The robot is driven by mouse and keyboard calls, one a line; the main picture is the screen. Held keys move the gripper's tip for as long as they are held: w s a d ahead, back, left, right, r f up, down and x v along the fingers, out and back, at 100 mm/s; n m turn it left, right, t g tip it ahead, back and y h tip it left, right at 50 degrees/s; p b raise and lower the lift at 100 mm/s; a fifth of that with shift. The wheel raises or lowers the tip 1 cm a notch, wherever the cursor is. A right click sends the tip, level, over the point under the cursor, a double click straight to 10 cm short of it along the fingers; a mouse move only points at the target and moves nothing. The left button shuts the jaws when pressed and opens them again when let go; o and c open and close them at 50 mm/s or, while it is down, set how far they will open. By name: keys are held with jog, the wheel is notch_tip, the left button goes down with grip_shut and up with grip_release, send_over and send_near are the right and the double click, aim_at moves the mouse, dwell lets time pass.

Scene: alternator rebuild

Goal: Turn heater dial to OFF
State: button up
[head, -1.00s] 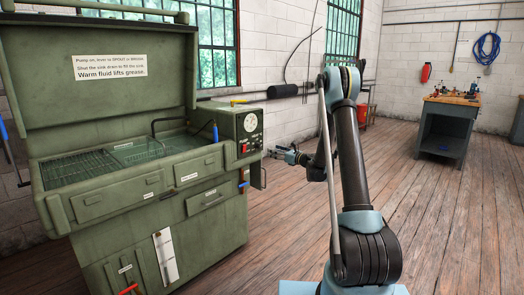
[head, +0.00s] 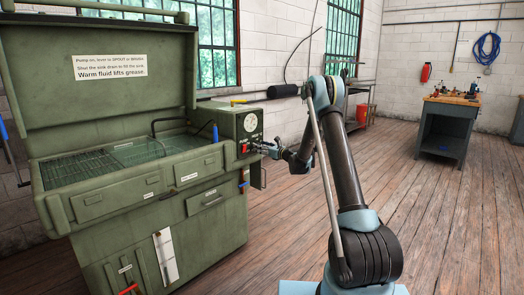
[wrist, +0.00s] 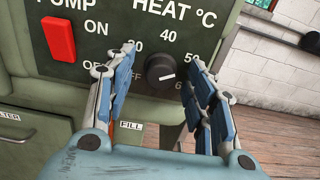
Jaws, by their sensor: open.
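The heater dial (wrist: 160,68) is a dark round knob with a white pointer mark on the green control panel, under the "HEAT °C" label. Its scale shows 30, 40, 50, a partly hidden 6-something and "OFF" at lower left. The white mark points to the lower right, toward the 6-something end. My gripper (wrist: 162,88) is open, its blue-padded fingers on either side of the dial; I cannot tell whether they touch it. In the head view my gripper (head: 264,147) is at the panel on the right end of the green washer (head: 150,200).
A red pump switch (wrist: 58,39) sits left of the dial, beside "ON". A "FILL" label (wrist: 131,125) is below. A gauge (head: 250,122) is above on the panel. Open floor lies to the right.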

jog(key=c, duration=1.1)
jog(key=shift+d, duration=0.1)
